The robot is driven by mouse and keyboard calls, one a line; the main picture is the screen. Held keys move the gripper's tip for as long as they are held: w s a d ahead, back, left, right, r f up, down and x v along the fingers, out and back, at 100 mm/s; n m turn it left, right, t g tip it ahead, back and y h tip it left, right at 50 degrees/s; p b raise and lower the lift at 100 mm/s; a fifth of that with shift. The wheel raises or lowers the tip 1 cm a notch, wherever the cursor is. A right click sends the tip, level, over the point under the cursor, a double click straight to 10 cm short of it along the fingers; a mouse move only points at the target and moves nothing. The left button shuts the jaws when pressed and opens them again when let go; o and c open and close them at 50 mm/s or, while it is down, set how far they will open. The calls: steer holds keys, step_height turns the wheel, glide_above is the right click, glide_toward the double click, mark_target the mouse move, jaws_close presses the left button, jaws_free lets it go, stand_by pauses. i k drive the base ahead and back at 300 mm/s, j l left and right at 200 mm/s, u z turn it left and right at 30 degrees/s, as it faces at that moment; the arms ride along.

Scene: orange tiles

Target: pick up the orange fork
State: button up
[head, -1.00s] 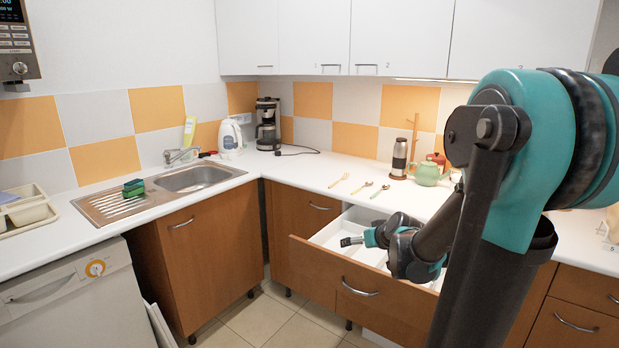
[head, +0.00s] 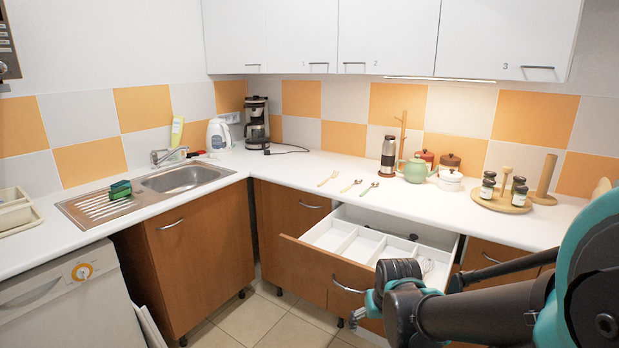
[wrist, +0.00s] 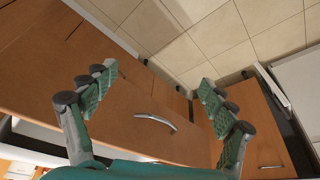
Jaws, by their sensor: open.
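Three small utensils lie on the white counter behind the open drawer in the head view. The leftmost, a pale orange-tan one (head: 328,177), looks like the fork. The other two (head: 350,185) (head: 370,190) lie to its right; their kinds are too small to tell. My gripper (wrist: 158,92) is open and empty in the wrist view, its green-padded fingers spread in front of a wooden drawer front and the floor.
The open drawer (head: 318,262) has white compartments and juts out below the utensils. The counter left of the utensils is clear up to the coffee maker (head: 256,124).

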mark_target(328, 180)
steer(key=i+j, duration=0.15)
steer(key=j, duration=0.15)
steer(key=i+j+z, duration=0.1)
steer(key=j, duration=0.2)
steer(key=i+j, duration=0.2)
steer(key=j, duration=0.15)
steer(key=i+j+z, duration=0.1)
steer(key=j, duration=0.2)
steer(key=i+j, duration=0.15)
steer(key=j, duration=0.15)
steer(key=z, duration=0.05)
